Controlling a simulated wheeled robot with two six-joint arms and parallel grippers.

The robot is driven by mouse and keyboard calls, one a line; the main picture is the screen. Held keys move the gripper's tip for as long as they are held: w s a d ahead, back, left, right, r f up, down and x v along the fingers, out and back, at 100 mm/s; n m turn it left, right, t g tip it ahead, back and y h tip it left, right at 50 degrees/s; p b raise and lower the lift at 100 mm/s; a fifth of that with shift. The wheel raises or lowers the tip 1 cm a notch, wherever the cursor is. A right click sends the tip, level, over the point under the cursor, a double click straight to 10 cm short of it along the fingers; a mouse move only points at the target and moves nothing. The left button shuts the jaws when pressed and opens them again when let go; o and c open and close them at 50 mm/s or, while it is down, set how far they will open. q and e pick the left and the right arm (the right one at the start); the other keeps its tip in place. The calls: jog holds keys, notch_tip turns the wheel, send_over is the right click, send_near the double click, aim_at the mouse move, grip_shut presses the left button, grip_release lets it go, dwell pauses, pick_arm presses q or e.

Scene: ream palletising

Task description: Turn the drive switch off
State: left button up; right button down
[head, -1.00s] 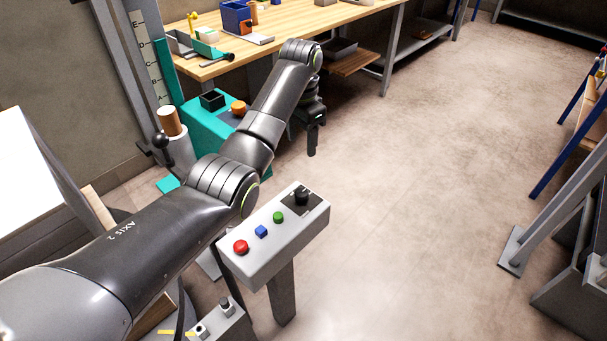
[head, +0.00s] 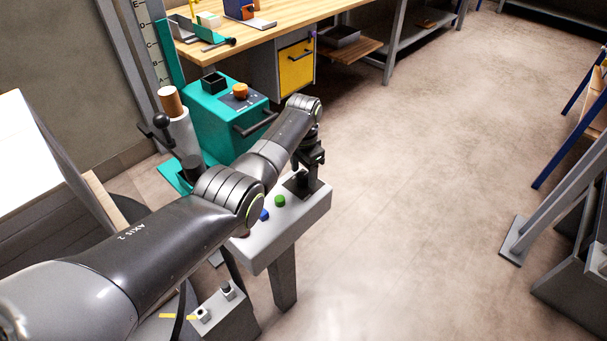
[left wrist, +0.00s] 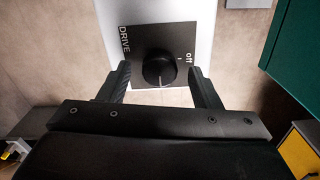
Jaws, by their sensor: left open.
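The drive switch is a round black knob (left wrist: 158,68) on a dark plate (left wrist: 140,40) lettered DRIVE and off, seen in the left wrist view. A pale line on the knob points down in that view, while the word off stands to its right. My left gripper (left wrist: 158,75) is open, with one finger on each side of the knob and visible gaps between. In the head view my left gripper (head: 306,182) is over the far end of the grey control box (head: 290,235) and largely hides the knob. My right gripper is not in view.
A green button (head: 280,201) and a blue button (head: 264,215) sit on the box beside the switch; my arm mostly covers the red one. A teal machine (head: 215,125) stands behind on the left, below a wooden workbench (head: 285,30).

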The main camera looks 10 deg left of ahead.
pick_arm(q)
jog(key=shift+f, duration=0.3)
jog(key=shift+c, duration=0.5)
jog(key=c, duration=0.9)
jog(key=shift+n+p, duration=0.3)
jog(key=shift+n, duration=0.2)
jog(key=shift+r+n+p, duration=0.1)
jog(key=shift+n+p, duration=0.2)
jog(key=shift+n, duration=0.4)
jog(key=n, duration=0.2)
jog(key=shift+n+p, duration=0.3)
jog(key=shift+n, duration=1)
jog(key=n, duration=0.4)
jog(key=shift+p, duration=0.4)
jog(key=n, duration=0.6)
jog(key=shift+n, duration=0.4)
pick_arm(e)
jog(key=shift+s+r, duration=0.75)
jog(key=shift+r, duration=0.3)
